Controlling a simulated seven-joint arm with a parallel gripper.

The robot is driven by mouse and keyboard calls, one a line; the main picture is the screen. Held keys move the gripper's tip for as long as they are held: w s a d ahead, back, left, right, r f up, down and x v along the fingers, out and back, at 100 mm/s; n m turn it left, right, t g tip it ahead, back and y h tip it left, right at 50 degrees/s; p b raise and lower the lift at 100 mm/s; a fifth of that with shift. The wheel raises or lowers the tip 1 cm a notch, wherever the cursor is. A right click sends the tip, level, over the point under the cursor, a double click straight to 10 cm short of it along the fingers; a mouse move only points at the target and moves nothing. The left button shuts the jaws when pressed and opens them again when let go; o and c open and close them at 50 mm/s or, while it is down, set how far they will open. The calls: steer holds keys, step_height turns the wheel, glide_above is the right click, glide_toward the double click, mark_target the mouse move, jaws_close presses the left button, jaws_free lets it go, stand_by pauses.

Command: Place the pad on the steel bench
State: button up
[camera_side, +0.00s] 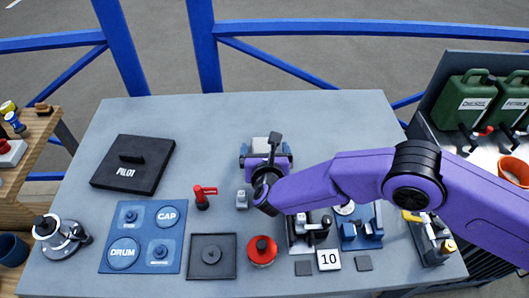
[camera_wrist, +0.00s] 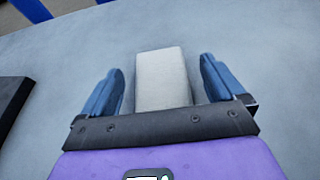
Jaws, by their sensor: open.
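A pale, plain block (camera_side: 261,144), which looks like the pad, is on the grey steel bench (camera_side: 345,125) toward the back middle. In the wrist view the pad (camera_wrist: 162,75) lies between the two blue fingers of my gripper (camera_wrist: 160,92), with a narrow gap on each side. The gripper (camera_side: 265,152) is open, low over the bench. The pad's near end is hidden behind the gripper's dark front edge. The bare bench (camera_wrist: 245,50) surrounds it in the wrist view.
A black PILOT board (camera_side: 133,170) lies at left. Blue rails (camera_side: 205,45) stand behind. The bench's back is clear.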

mark_target(264, 149)
steer(key=shift+x, duration=1)
steer(key=shift+c, duration=0.4)
steer(key=c, duration=1.1)
steer(key=shift+o, duration=0.2)
steer(key=shift+r, duration=0.55)
step_height(264, 149, up, 2)
steer(key=shift+r, duration=0.2)
steer(key=s+d+r, duration=0.9)
steer(key=s, duration=0.1)
steer(key=shift+d+r, duration=0.25)
steer(key=shift+d, duration=0.15)
